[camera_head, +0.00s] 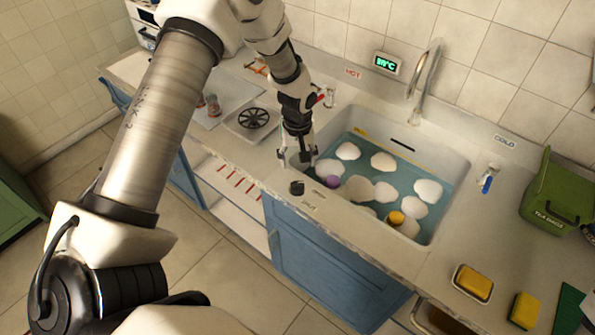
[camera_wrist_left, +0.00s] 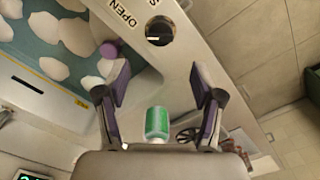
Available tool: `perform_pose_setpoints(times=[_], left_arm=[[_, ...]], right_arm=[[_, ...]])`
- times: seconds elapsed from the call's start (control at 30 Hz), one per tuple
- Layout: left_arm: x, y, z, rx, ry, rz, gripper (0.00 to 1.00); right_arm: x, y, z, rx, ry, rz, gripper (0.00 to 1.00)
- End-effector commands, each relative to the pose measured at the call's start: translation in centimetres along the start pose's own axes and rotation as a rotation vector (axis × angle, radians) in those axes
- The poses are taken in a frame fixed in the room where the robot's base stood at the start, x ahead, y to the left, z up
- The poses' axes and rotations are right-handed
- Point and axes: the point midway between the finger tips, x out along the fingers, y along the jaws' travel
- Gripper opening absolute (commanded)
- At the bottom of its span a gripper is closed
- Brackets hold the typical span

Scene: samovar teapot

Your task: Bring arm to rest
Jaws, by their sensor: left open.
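My left arm comes in from the left in the head view and reaches over the counter to the sink's left end. My left gripper (camera_head: 302,158) points down there, near the sink's edge. In the wrist view the left gripper (camera_wrist_left: 157,78) has its fingers spread apart, with bare counter between the tips. A green and white cylinder (camera_wrist_left: 156,122) shows between the finger bases; I cannot tell what it belongs to. A round black knob (camera_head: 297,187) sits on the counter's front rim; it also shows in the wrist view (camera_wrist_left: 159,30) beside the word OPEN. My right gripper is not visible.
The sink (camera_head: 455,160) holds bluish water, foam clumps, a purple item (camera_head: 332,181) and a yellow item (camera_head: 396,217). A faucet (camera_head: 427,75) rises behind it. A green container (camera_head: 556,190) and sponges (camera_head: 474,282) lie right. A burner (camera_head: 253,118) is left.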

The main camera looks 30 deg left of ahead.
Motion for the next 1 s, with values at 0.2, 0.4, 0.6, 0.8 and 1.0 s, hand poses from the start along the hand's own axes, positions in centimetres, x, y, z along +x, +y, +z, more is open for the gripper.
perform_pose_setpoints(times=[0.2,0.4,0.6,0.8,1.0], left_arm=[[-1.7,0.0,0.0,-0.001,-0.001,-0.001,0.67],[-1.7,0.0,0.0,-0.001,-0.001,-0.001,0.67],[-1.7,0.0,0.0,0.000,-0.001,-0.001,0.67],[3.0,-0.9,1.6,0.012,-0.041,-0.047,0.67],[14.4,-5.9,12.5,0.067,-0.234,-0.195,0.67]], right_arm=[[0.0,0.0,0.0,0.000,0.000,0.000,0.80],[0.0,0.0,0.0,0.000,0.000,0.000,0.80],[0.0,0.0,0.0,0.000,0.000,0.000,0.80],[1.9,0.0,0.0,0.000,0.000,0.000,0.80],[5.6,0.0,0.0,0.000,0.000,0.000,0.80]])
